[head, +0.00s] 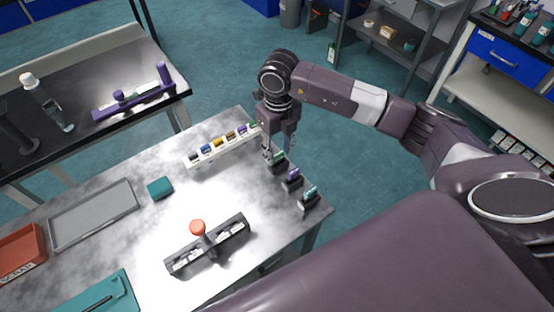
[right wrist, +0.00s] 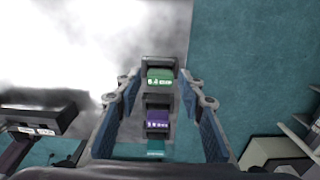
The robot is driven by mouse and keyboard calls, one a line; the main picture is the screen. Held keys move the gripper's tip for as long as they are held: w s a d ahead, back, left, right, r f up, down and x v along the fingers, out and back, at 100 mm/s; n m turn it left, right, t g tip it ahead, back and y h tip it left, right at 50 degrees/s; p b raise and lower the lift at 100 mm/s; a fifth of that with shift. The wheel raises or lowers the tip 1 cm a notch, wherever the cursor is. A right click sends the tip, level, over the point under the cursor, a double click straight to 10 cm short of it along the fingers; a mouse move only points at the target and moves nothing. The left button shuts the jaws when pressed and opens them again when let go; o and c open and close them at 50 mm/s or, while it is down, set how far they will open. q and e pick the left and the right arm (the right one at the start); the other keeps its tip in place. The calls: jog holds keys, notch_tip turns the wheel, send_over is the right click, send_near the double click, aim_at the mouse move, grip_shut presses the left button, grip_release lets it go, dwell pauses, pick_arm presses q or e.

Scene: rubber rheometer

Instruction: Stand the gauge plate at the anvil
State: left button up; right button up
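Three small dark holders stand along the table's right edge, with a green plate (head: 279,157), a purple plate (head: 292,174) and a teal plate (head: 310,192). I cannot tell which one is the gauge plate. My right gripper (head: 268,154) points down beside the green one. In the right wrist view its fingers (right wrist: 160,90) are apart, with the green plate (right wrist: 160,77) and purple plate (right wrist: 157,119) seen between them; no grip shows. A dark fixture (head: 180,265) with an orange knob (head: 197,227) lies at the front; whether it holds the anvil is unclear. My left gripper is out of view.
A white rack (head: 193,162) of several coloured blocks stands close left of my right gripper. A teal block (head: 160,187), a grey tray (head: 92,214), a red bin (head: 20,252) and a teal mat (head: 125,285) lie leftward. The table middle is clear.

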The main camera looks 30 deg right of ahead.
aim_at(278, 153)
jog(key=c, duration=0.7)
jog(key=shift+o, duration=0.2)
jog(key=shift+r+p, duration=0.85)
jog(key=shift+r, duration=0.5)
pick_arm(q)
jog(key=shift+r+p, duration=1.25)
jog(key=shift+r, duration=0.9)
pick_arm(e)
jog(key=shift+r, duration=2.15)
